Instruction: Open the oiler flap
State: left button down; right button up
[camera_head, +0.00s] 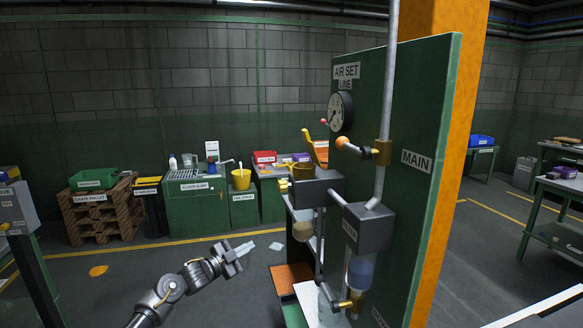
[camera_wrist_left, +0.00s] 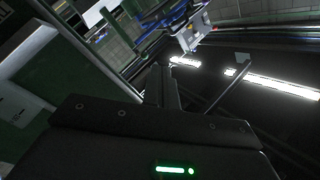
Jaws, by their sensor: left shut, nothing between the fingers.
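In the head view, a dark box (camera_head: 317,189) on the green panel carries a brass cup (camera_head: 303,171). A yellow flap-like piece (camera_head: 309,147) stands tilted up above the cup and looks like the oiler flap, raised. Its hinge is too small to make out. My left gripper (camera_head: 243,251) is shut and empty, low in front of the panel, to the left of and below the cup, and touches nothing. In the left wrist view the gripper's dark body fills the lower part, and no flap can be made out. My right gripper is not in view.
The green panel (camera_head: 425,120) carries a gauge (camera_head: 340,111), a brass valve (camera_head: 382,152), a grey pipe (camera_head: 386,105) and a second dark box (camera_head: 369,228). Low shelves (camera_head: 291,277) stand beneath. The floor (camera_head: 120,290) around my left arm is mostly clear.

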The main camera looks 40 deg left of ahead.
pick_arm(q)
jog(key=s+d+r+m+t+h+b, duration=0.1)
jog(key=d+r+m+h, duration=0.15)
jog(key=r, duration=0.75)
jog(key=s+d+r+m+t+h+b, duration=0.1)
jog(key=r+m+h, duration=0.25)
jog(key=r, duration=0.55)
jog(key=m+g+h, duration=0.2)
jog(key=m+h, duration=0.4)
jog(key=m, duration=0.3)
send_near(304, 134)
jog(key=shift+p+x, duration=3.45)
jog(key=shift+p, duration=0.55)
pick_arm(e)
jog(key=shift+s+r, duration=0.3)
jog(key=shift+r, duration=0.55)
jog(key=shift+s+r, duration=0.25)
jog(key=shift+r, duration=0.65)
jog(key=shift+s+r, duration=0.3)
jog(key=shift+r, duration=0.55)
pick_arm(q)
jog(key=shift+a, duration=0.1)
